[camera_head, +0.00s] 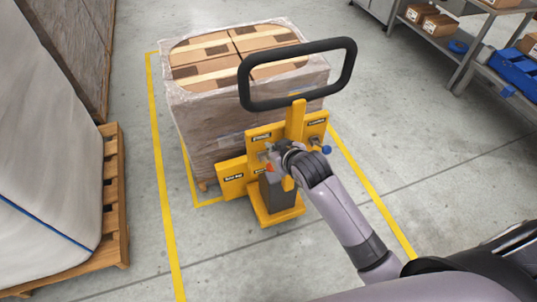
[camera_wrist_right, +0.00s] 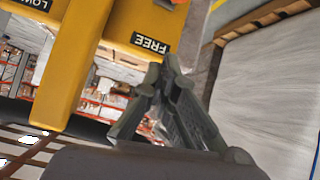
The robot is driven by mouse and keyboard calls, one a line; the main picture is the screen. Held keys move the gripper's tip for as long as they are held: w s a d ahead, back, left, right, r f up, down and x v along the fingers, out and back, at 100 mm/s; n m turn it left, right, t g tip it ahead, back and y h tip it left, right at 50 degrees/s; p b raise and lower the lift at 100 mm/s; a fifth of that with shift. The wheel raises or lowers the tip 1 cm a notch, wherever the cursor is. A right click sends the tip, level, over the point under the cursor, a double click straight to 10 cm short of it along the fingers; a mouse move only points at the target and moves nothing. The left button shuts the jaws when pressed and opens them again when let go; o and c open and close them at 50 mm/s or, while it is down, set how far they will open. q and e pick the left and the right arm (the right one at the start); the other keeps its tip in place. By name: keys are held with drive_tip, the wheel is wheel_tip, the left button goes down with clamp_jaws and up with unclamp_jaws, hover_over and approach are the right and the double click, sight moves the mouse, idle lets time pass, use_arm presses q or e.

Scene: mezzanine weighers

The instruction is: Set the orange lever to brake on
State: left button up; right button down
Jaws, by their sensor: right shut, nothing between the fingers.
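The yellow pallet truck (camera_head: 277,214) stands upright against a wrapped pallet load, with a black loop handle (camera_head: 353,62) on top and black-labelled plates on its front. My right gripper (camera_head: 273,153) is at this front, its fingers shut and empty. In the right wrist view the gripper (camera_wrist_right: 166,75) is below a yellow plate labelled FREE (camera_wrist_right: 150,43). An orange bit (camera_wrist_right: 178,2) shows at that view's top edge. I cannot tell the lever's setting.
A blue knob (camera_head: 327,150) sticks out at the truck's right. The wrapped load of cartons (camera_head: 205,115) stands behind it. A covered load on a wooden pallet (camera_head: 112,215) is at left. Shelves (camera_head: 462,45) stand at upper right. The floor between is clear.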

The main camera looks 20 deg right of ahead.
sight(269, 164)
drive_tip(key=x, duration=0.9)
drive_tip(key=shift+a, duration=0.1)
drive_tip(key=shift+s+d+f+p, duration=0.15)
drive_tip(key=shift+s+f+p, duration=0.3)
drive_tip(key=shift+s, duration=0.1)
drive_tip(key=shift+s+d+f+p, duration=0.15)
drive_tip(key=shift+s+f+p, duration=0.3)
drive_tip(key=shift+s, duration=0.1)
drive_tip(key=shift+s+d+f, duration=0.15)
drive_tip(key=shift+s+f, duration=0.1)
drive_tip(key=shift+s, duration=0.25)
use_arm(q)
drive_tip(key=shift+w+a+r, duration=0.2)
drive_tip(key=shift+r, duration=0.3)
drive_tip(key=shift+w+a+r, duration=0.2)
drive_tip(key=shift+r, duration=0.3)
use_arm(e)
drive_tip(key=shift+w, duration=0.1)
use_arm(q)
drive_tip(key=shift+f, duration=0.1)
use_arm(e)
drive_tip(key=shift+f, duration=0.1)
